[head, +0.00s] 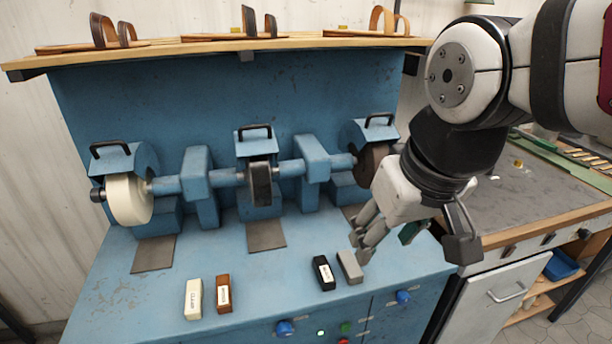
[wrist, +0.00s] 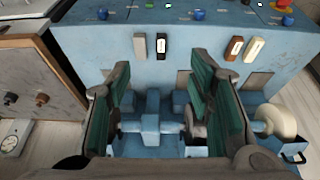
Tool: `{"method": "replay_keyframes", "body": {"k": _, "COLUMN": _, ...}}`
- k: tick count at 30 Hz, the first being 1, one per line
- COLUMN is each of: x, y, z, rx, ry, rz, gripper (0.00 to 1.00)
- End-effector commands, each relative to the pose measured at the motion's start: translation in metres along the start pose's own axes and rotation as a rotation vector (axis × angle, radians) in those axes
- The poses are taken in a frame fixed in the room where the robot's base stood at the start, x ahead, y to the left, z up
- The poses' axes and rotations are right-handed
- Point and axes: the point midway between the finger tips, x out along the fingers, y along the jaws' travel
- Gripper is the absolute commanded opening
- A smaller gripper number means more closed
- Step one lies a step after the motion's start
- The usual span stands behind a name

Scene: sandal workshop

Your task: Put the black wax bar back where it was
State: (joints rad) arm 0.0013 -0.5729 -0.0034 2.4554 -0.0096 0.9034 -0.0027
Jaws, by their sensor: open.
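The black wax bar (head: 324,273) lies on the blue machine's front ledge with its white label up. It is just left of a grey bar (head: 350,267), with a narrow gap between them. In the wrist view, the black bar (wrist: 162,46) lies beyond the fingertips, right of the grey bar (wrist: 140,46). My gripper (head: 413,246) is open and empty, above the ledge's right part and to the right of both bars in the head view. Its green-padded fingers (wrist: 160,70) stand wide apart in the wrist view. It touches neither bar.
A cream bar (head: 193,298) and a brown bar (head: 223,293) lie further left on the ledge. The polishing wheels (head: 130,200) and their shaft stand behind. Knobs and buttons (head: 285,328) line the front. The ledge between brown and black bars is clear. A workbench (head: 545,205) stands right.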

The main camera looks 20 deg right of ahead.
Motion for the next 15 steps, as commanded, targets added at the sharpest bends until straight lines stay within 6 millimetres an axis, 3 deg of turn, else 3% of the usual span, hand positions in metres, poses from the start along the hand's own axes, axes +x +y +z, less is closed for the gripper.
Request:
{"method": "replay_keyframes", "body": {"k": 6, "x": -0.015, "y": 0.000, "z": 0.031, "rx": 0.000, "ry": 0.059, "rz": 0.003, "gripper": 0.48}}
{"method": "replay_keyframes", "body": {"k": 15, "x": -0.016, "y": 0.000, "z": 0.036, "rx": -0.001, "ry": 0.066, "rz": 0.004, "gripper": 0.48}}
